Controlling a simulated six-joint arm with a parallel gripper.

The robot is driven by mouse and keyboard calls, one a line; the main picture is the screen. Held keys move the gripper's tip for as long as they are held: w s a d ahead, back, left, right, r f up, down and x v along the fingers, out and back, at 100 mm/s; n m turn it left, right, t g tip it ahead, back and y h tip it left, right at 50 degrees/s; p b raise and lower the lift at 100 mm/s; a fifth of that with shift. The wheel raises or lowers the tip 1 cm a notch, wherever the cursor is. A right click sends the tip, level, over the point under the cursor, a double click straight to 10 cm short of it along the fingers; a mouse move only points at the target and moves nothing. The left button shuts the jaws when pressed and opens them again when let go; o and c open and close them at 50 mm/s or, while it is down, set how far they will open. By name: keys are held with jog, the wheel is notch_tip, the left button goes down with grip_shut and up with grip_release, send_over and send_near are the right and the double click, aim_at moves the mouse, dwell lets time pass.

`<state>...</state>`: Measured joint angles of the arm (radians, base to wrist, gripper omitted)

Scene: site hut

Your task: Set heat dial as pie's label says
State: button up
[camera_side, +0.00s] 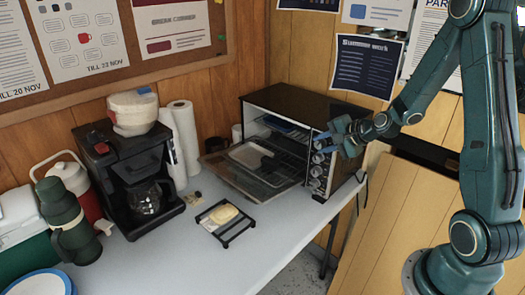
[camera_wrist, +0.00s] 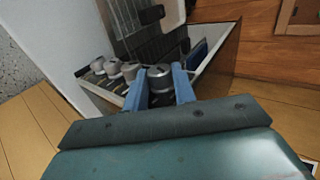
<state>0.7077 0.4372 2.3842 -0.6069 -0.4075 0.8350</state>
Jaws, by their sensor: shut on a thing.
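The toaster oven (camera_side: 300,108) stands on the table with its door (camera_side: 245,172) folded down. A column of silver dials (camera_side: 315,171) runs down its front right side; their markings are too small to read. My gripper (camera_side: 322,141) is at the top dial. In the wrist view its two blue fingers (camera_wrist: 160,82) are closed on the sides of that dial (camera_wrist: 160,76), and the other dials (camera_wrist: 113,67) are in a row to the left. A pale yellow item (camera_side: 222,213), perhaps the pie, lies on a black rack (camera_side: 238,232). No label is readable.
A coffee maker (camera_side: 120,165), paper towel rolls (camera_side: 183,128), a green flask (camera_side: 68,222) and a cooler (camera_side: 22,235) stand to the left. The white table (camera_side: 190,255) is bare at the front. A wooden wall with posters is behind.

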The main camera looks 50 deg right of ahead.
dwell(0.5)
jog(key=o, duration=1)
jog(key=shift+s+r, duration=0.1)
jog(key=shift+s, duration=0.05)
jog(key=shift+v, duration=3.6)
jog(key=s+a+r+n+g+y, duration=0.1)
jog(key=s+a+r+n+g, duration=0.15)
jog(key=a+n, duration=0.3)
jog(key=s+a+r+n+g, duration=0.1)
jog(key=s+a+r+n, duration=0.15)
jog(key=a+n, duration=0.35)
jog(key=s+a+r+n, duration=0.2)
jog(key=s, duration=0.2)
jog(key=s+a+r+n+g, duration=0.1)
jog(key=s+r+n, duration=0.1)
jog(key=s, duration=0.2)
jog(key=s+a+r+n+h, duration=0.1)
jog(key=s+a+r+n, duration=0.1)
jog(key=s, duration=0.2)
jog(key=shift+s+a+r+n+g, duration=0.25)
jog(key=shift+s+a+r+g, duration=0.05)
jog(key=shift+s+a+g, duration=0.05)
